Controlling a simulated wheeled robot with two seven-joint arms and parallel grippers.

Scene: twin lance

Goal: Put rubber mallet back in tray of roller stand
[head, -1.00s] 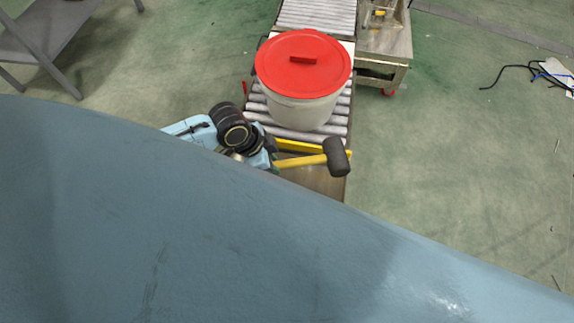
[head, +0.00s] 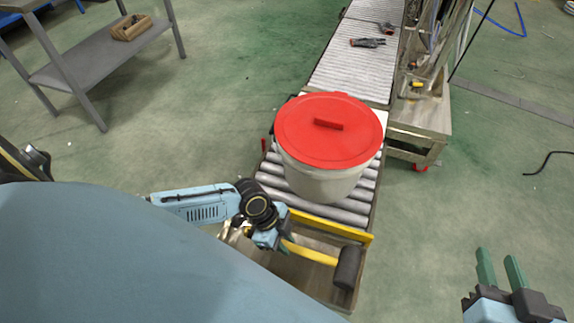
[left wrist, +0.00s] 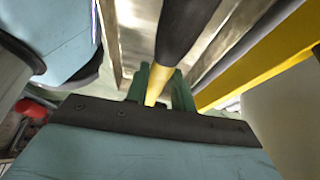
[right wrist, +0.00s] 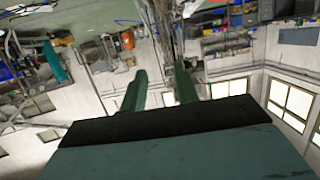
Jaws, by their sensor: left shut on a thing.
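The rubber mallet has a yellow handle (head: 312,254) and a black head (head: 347,268). My left gripper (head: 280,242) is shut on the handle. The left wrist view shows the yellow handle (left wrist: 157,86) between the green fingers (left wrist: 160,92), with a dark part of the mallet (left wrist: 185,30) beyond. The brown tray (head: 290,272) is at the near end of the roller stand (head: 352,213). The mallet lies over the tray in the head view, its head by the right edge; its height above the tray is unclear. My right gripper (head: 500,268) is open and empty at right.
A white bucket with a red lid (head: 330,130) stands on the rollers behind the tray. A yellow bar (head: 330,225) crosses between rollers and tray.

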